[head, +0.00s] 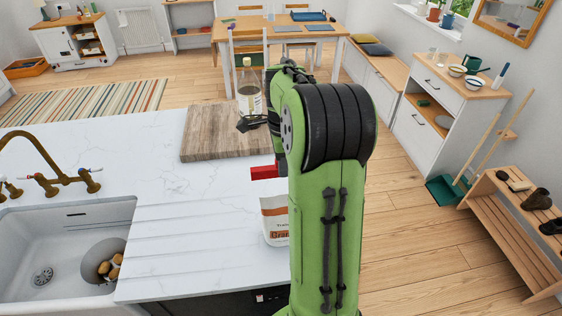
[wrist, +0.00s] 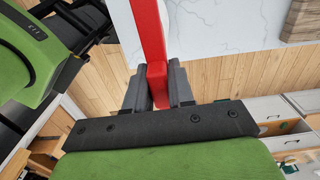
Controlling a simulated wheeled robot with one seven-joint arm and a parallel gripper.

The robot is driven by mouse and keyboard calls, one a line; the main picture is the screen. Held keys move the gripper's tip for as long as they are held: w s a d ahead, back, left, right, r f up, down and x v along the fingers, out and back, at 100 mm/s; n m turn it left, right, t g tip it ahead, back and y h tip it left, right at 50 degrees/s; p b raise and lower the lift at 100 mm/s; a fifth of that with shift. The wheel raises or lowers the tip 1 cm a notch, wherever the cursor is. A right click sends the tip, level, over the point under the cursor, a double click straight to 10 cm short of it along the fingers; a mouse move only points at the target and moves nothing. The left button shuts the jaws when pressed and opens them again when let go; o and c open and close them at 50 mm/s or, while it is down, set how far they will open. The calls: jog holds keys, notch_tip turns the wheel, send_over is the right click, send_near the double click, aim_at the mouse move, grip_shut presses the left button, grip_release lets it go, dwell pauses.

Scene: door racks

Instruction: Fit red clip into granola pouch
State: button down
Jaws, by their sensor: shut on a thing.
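The red clip (head: 264,172) shows in the head view at the left edge of my green arm, above the white counter. In the wrist view the red clip (wrist: 150,38) runs up from between the two dark fingers of my gripper (wrist: 158,88), which is shut on it. The granola pouch (head: 274,220) stands on the counter nearer the camera than the clip, apart from it in the picture. It is white with an orange band, and its right part is hidden behind my arm. My gripper's fingers are mostly hidden by my arm in the head view.
A wooden board (head: 205,135) with a bottle (head: 249,90) lies at the counter's far end. The sink (head: 60,250) holds a grey bowl (head: 103,260) at the left. The counter (head: 180,210) between sink and pouch is clear. Wooden floor lies to the right.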

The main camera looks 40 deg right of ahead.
jog(key=shift+s+f+b, duration=0.2)
jog(key=shift+s+b, duration=0.15)
jog(key=shift+s, duration=0.15)
jog(key=f+b, duration=0.4)
jog(key=shift+s+f, duration=0.2)
jog(key=shift+f, duration=0.15)
jog(key=shift+w+f+b, duration=0.1)
jog(key=shift+f+b, duration=0.2)
jog(key=shift+f, duration=0.05)
jog(key=shift+r, duration=0.15)
jog(key=shift+f+b, duration=1.25)
jog(key=shift+f, duration=0.5)
dwell(0.3)
jog(key=c, duration=0.9)
grip_release()
